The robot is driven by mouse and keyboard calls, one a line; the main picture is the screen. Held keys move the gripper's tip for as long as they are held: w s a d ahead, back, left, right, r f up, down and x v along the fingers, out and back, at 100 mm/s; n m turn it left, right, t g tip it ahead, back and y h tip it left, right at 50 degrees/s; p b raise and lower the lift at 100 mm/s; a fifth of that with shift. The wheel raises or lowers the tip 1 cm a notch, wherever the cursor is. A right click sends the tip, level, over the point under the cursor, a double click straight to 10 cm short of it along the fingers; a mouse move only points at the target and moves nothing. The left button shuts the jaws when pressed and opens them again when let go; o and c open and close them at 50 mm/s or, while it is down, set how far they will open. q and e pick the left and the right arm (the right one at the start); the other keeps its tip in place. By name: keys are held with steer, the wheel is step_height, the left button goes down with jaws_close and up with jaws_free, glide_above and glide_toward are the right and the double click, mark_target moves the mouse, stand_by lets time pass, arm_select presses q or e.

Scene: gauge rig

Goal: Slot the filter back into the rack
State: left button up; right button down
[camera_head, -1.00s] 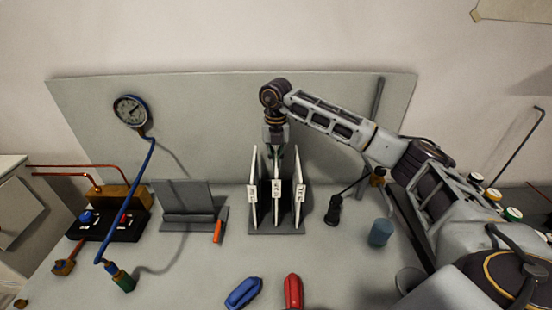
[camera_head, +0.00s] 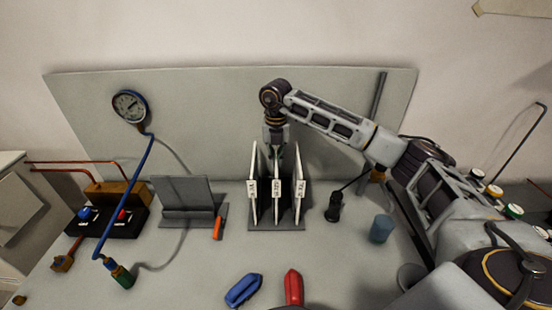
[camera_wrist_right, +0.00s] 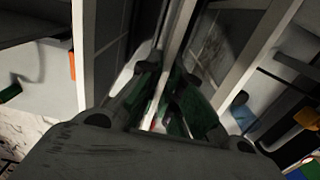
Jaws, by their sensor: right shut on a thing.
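The rack (camera_head: 262,226) stands on the bench with several upright dividers or filters showing as white panels. A left panel (camera_head: 253,200) and a right panel (camera_head: 299,205) carry labels on their front edges. The filter (camera_head: 277,205), also labelled, stands upright between them, its lower end in the rack. My right gripper (camera_head: 276,150) reaches down behind the labels and is shut on the filter's upper part. In the right wrist view the green-padded fingers (camera_wrist_right: 172,105) close around a panel edge. The filter's base contact is hard to see. My left gripper is not in view.
A grey stand (camera_head: 186,198) and an orange marker (camera_head: 217,229) are left of the rack. Blue (camera_head: 242,290) and red (camera_head: 293,288) pieces lie in front. A gauge (camera_head: 130,106) stands back left.

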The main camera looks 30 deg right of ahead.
steer(key=shift+f, duration=0.2)
steer(key=c, duration=1.5)
jaws_free()
steer(key=shift+r, duration=6.05)
